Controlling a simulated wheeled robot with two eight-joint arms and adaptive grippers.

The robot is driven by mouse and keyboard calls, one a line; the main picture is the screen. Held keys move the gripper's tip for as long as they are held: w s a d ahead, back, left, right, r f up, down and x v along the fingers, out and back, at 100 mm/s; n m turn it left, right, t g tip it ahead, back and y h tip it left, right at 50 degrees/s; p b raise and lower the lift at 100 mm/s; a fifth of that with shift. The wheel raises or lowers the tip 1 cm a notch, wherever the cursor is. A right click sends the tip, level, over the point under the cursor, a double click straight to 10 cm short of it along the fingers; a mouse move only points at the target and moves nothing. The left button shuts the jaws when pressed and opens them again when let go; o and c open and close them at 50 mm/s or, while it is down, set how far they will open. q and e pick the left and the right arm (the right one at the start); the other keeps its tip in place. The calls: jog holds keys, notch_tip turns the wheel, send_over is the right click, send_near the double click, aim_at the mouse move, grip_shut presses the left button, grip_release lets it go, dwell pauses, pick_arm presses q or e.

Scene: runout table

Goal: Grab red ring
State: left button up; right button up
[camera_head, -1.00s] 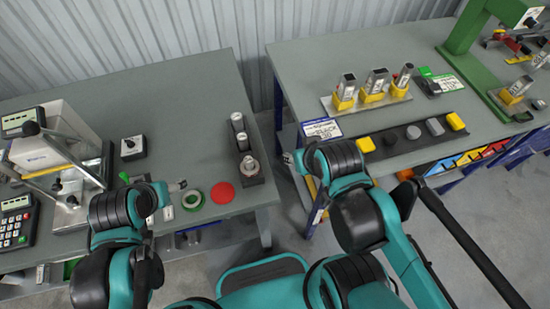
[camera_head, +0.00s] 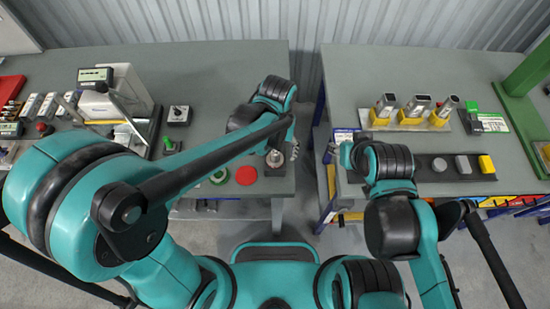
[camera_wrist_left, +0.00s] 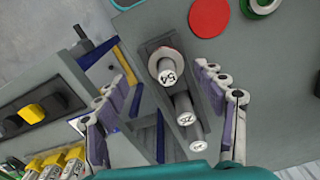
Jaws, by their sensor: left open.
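A dark holder (camera_wrist_left: 150,47) on the left bench carries a row of grey cylinders with numbered white ends. In the left wrist view, a thin red ring (camera_wrist_left: 178,54) sits around the cylinder marked 54 (camera_wrist_left: 168,72), near its base. The ring is partly hidden by that cylinder and is too small to make out in the head view. My left gripper (camera_wrist_left: 165,88) is open, its fingers on either side of the holder, with nothing between them gripped. My right gripper (camera_head: 337,150) is by the right bench's near left corner; its jaws are unclear.
A flat red disc (camera_head: 246,175) and a green tape roll (camera_head: 219,177) lie beside the holder. A black box with a knob (camera_head: 179,116) stands farther back. A gap separates the benches. The right bench (camera_head: 350,95) holds yellow-based metal pieces.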

aim_at(275, 154)
pick_arm(q)
jog(key=f, duration=0.1)
jog(key=f+b, duration=0.1)
jog(key=f, duration=0.3)
jog(key=shift+w+a+f, duration=0.2)
jog(key=shift+w+a, duration=0.1)
jog(key=shift+w, duration=0.05)
jog(key=shift+r, duration=0.1)
jog(key=c, duration=1.5)
